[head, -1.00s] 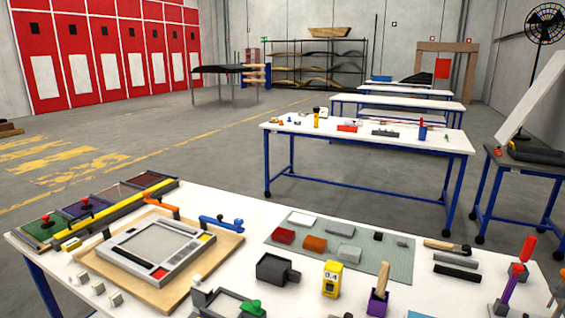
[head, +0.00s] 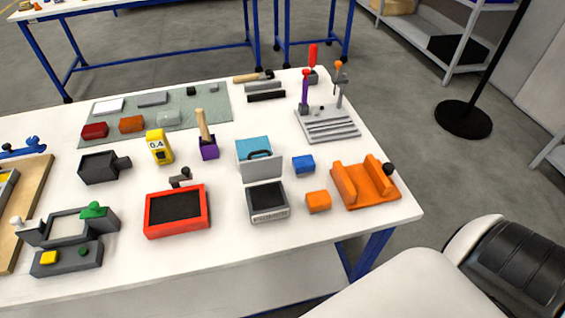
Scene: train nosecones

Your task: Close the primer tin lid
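What looks like the primer tin is a small grey open-topped box (head: 268,204) near the front edge of the table, with a dark inside and a pale label strip on its front. A light grey lid panel (head: 263,169) stands raised at its back edge, so the tin is open. A teal block (head: 254,148) with a dark curved handle shows just behind the lid; I cannot tell whether the handle belongs to the block or the lid. Neither of my grippers is in view.
A red tray (head: 176,226) stands left of the tin. A blue block (head: 303,165), an orange block (head: 318,202) and an orange cradle (head: 365,190) stand to its right. A purple brush holder (head: 209,151) is behind left. White table (head: 340,228) shows bare in front.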

